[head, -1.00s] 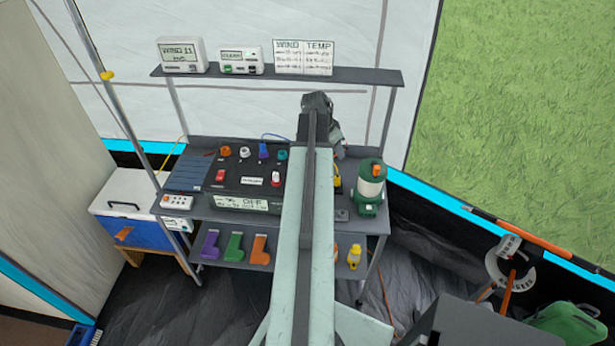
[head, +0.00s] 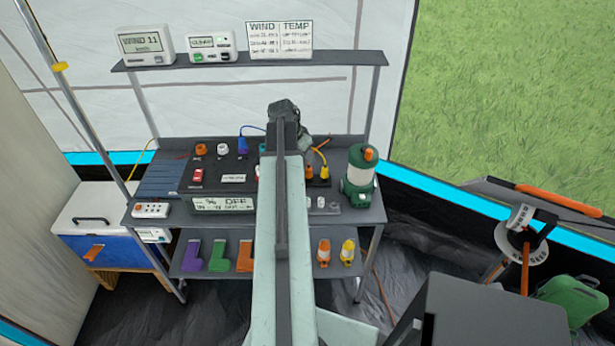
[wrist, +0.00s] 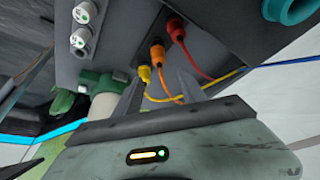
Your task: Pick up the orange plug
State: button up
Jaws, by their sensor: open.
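The orange plug (wrist: 157,54) shows in the wrist view, seated in the dark panel with its orange cable hanging from it. It is between a yellow plug (wrist: 144,74) and a red plug (wrist: 175,28), each with its own cable. My gripper (wrist: 160,76) is open, with one finger on each side of the cables. The orange plug appears just beyond the fingertips, roughly between them; I see no contact. The yellow plug is close to the left finger. In the head view my arm partly covers the panel (head: 215,178), and the gripper's fingers are hidden.
A green lantern (head: 360,178) stands at the table's right end, near the plugs. A shelf (head: 340,62) with displays runs above the table. Colored boots (head: 218,252) and small bottles (head: 347,252) stand on the lower shelf.

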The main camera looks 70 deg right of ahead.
aim_at(309, 167)
jog(key=b+x, duration=0.1)
jog(key=x, duration=0.1)
jog(key=shift+f+b, duration=0.25)
jog(key=shift+b, duration=0.05)
jog(key=shift+r, duration=0.1)
jog(key=b+x, duration=0.4)
jog(key=shift+w+a+f, duration=0.15)
jog(key=shift+f, duration=0.35)
jog(key=shift+f+b, duration=0.3)
jog(key=shift+b, duration=0.2)
jog(key=shift+r, duration=0.25)
grip_shut()
